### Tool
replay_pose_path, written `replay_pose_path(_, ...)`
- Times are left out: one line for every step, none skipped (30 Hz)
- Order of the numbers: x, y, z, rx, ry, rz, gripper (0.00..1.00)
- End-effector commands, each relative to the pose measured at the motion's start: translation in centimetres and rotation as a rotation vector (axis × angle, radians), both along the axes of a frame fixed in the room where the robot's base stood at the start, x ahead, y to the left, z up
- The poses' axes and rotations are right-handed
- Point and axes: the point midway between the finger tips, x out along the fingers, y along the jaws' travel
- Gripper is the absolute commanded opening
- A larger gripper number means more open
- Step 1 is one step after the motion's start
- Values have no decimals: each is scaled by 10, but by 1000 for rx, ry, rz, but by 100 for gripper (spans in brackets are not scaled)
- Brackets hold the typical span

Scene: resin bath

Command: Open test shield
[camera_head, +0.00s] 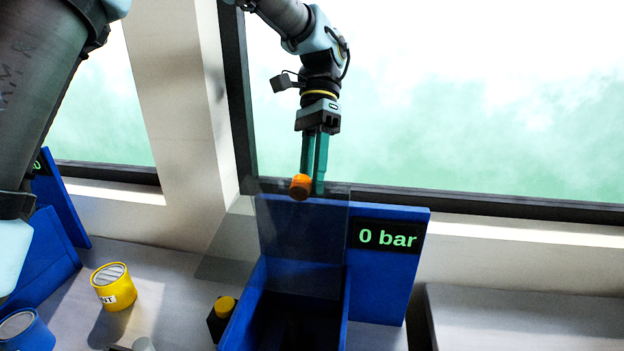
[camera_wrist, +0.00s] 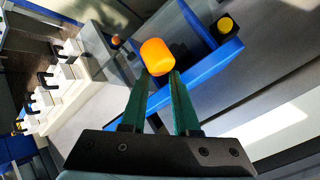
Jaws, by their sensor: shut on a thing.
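The test shield (camera_head: 300,245) is a clear panel on the blue test station (camera_head: 388,285). In the head view it stands raised, roughly upright, in front of the station's back wall, with a second clear pane reaching left. Its orange knob (camera_head: 300,186) is at the top edge. My gripper (camera_head: 313,188) comes down from above and is shut on the orange knob. The wrist view shows the knob (camera_wrist: 157,57) at the fingertips (camera_wrist: 162,74). The shield's clear panes are hard to make out in the wrist view.
The station's display (camera_head: 387,237) reads 0 bar. A yellow button on a black box (camera_head: 223,310) sits left of the station. A yellow can (camera_head: 113,287) and a blue can (camera_head: 27,331) stand farther left. A window frame (camera_head: 480,208) runs behind. The bench at right looks clear.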

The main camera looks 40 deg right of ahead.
Motion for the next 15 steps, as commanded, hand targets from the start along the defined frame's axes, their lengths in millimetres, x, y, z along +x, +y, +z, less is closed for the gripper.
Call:
replay_pose_path(15,6,-5,33,-11,9,0)
replay_pose_path(16,5,-5,39,-7,9,0)
replay_pose_path(17,4,-5,45,-2,9,0)
replay_pose_path(17,3,-6,49,1,9,0)
replay_pose_path(17,3,-6,54,3,8,0)
replay_pose_path(18,2,-5,57,6,8,0)
replay_pose_path(18,2,-5,59,7,8,0)
replay_pose_path(18,2,-5,60,8,8,0)
replay_pose_path(18,2,-5,61,8,8,0)
replay_pose_path(18,2,-5,62,9,8,0)
replay_pose_path(18,2,-5,63,9,7,0)
replay_pose_path(18,2,-5,63,9,7,0)
replay_pose_path(18,2,-5,63,9,7,0)
replay_pose_path(18,2,-5,63,9,7,0)
replay_pose_path(18,2,-5,63,9,7,0)
